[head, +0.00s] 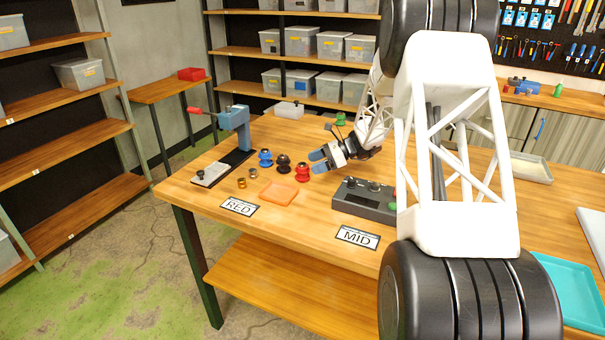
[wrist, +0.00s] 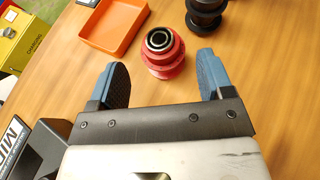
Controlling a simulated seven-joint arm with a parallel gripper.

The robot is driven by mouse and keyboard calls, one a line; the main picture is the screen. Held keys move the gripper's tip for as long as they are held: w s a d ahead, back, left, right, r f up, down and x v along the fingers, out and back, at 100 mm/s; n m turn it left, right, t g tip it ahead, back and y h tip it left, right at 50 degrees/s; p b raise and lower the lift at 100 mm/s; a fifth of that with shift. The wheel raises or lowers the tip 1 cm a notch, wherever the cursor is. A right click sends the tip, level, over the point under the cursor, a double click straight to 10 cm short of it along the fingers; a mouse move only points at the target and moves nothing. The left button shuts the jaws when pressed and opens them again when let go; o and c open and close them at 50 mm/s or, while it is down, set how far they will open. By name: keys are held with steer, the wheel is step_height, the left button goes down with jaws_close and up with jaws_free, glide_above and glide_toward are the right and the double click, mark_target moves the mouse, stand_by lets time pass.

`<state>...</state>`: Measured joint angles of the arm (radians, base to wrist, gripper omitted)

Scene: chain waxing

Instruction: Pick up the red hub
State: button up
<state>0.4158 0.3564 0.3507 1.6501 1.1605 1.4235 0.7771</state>
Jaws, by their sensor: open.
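The red hub (head: 303,172) stands on the wooden table at the right end of a row of hubs. In the wrist view the red hub (wrist: 163,53) shows its dark round bore from above. My gripper (head: 318,161) is open and empty, beside the red hub on its right in the head view. In the wrist view my gripper (wrist: 158,72) has its blue fingers spread wide. The hub lies just ahead of the fingertips, roughly midway between them, and is not held.
A dark hub (head: 284,164) and a blue hub (head: 265,158) stand left of the red one. An orange tray (head: 278,194) lies in front. A grey box with knobs (head: 364,199) sits to the right, and a blue press (head: 235,132) stands at the left.

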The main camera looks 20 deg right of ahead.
mark_target(307, 165)
steer(key=shift+a, duration=0.1)
steer(key=shift+x, duration=2.5)
steer(key=shift+w, duration=0.1)
steer(key=c, duration=0.9)
steer(key=shift+r, duration=0.1)
